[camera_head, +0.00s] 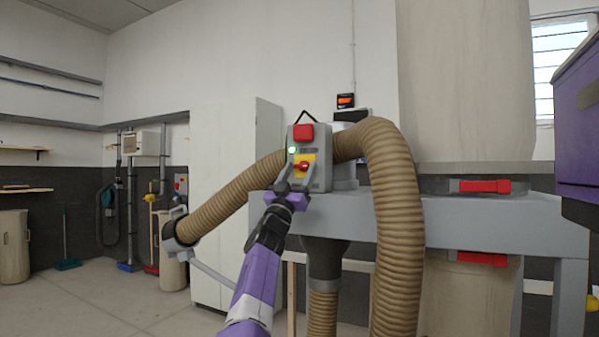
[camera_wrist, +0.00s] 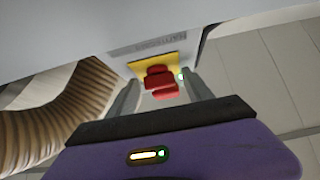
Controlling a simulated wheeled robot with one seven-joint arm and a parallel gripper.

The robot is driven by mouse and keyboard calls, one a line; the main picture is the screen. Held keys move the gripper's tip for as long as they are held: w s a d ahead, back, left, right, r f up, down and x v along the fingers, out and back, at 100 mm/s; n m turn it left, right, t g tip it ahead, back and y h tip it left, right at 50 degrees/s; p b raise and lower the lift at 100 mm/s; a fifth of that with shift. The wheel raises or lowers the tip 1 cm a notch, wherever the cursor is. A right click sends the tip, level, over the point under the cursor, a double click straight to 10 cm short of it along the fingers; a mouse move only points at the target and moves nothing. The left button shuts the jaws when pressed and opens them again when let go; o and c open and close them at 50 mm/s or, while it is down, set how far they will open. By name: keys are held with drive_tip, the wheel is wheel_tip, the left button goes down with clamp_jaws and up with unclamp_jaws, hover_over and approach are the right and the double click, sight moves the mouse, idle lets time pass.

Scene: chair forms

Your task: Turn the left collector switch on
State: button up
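A grey switch box (camera_head: 322,165) stands on the collector's frame, with a red block (camera_head: 302,132) on its upper face and a lit green lamp (camera_head: 292,150). Below these, a red rotary switch (camera_head: 301,166) sits on a yellow plate (camera_head: 309,160). My gripper (camera_head: 292,184) is just in front of and below the switch and hides part of it. In the wrist view the red switch (camera_wrist: 160,82) lies between my two fingers, with a gap visible on each side. My gripper is open, and I see no clear contact. The green lamp (camera_wrist: 182,76) shows near the right finger.
A ribbed tan hose (camera_head: 398,215) arches over and down right of the box; another hose section (camera_head: 235,195) runs left to a grey end piece. The grey collector frame (camera_head: 480,222) fills the right. A white cabinet (camera_head: 222,150) stands behind. Open floor lies at left.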

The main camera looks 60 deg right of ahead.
drive_tip(key=shift+a, duration=0.1)
drive_tip(key=v, duration=0.7)
drive_tip(key=shift+a+f+b, duration=0.2)
drive_tip(key=shift+f+b, duration=0.05)
drive_tip(key=shift+b, duration=0.05)
idle(0.6)
